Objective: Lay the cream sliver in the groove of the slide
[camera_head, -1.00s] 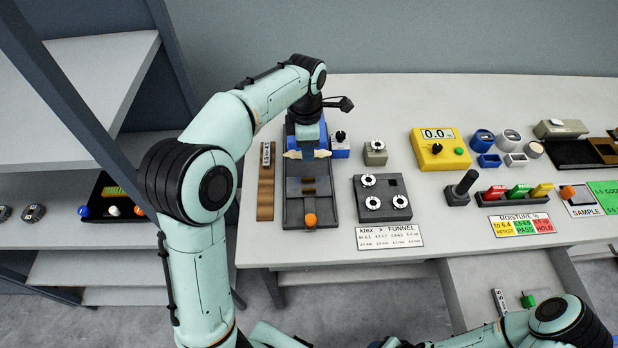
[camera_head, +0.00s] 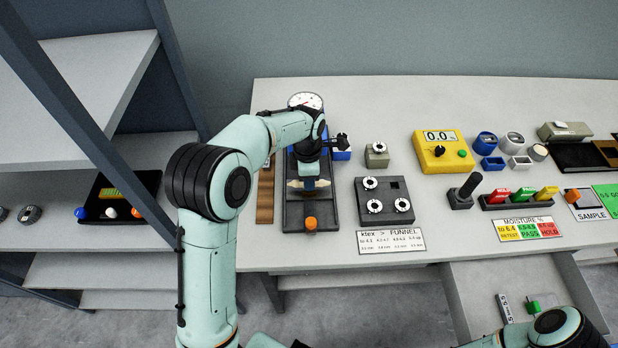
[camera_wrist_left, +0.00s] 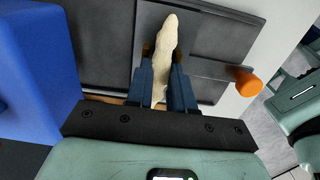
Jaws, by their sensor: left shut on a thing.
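The cream sliver (camera_head: 294,184) is a pale, lumpy strip lying crosswise in my left gripper (camera_head: 309,183), an end showing on either side. The left wrist view shows the sliver (camera_wrist_left: 168,45) between the two blue fingers of the left gripper (camera_wrist_left: 165,75), its far end tapering. The slide (camera_head: 293,216) is a dark grey plate with an orange knob (camera_head: 311,223) at its near end. The sliver is over the slide; I cannot tell whether it touches. The gripper and sliver cover the slide's middle, and the groove cannot be made out. My right gripper is out of view.
A blue-bodied device with a round dial (camera_head: 306,100) stands behind the slide. A wooden strip (camera_head: 265,200) lies at its left. A dark block with metal discs (camera_head: 385,212) and a printed card (camera_head: 391,241) are at its right. A yellow meter (camera_head: 442,158) stands further right.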

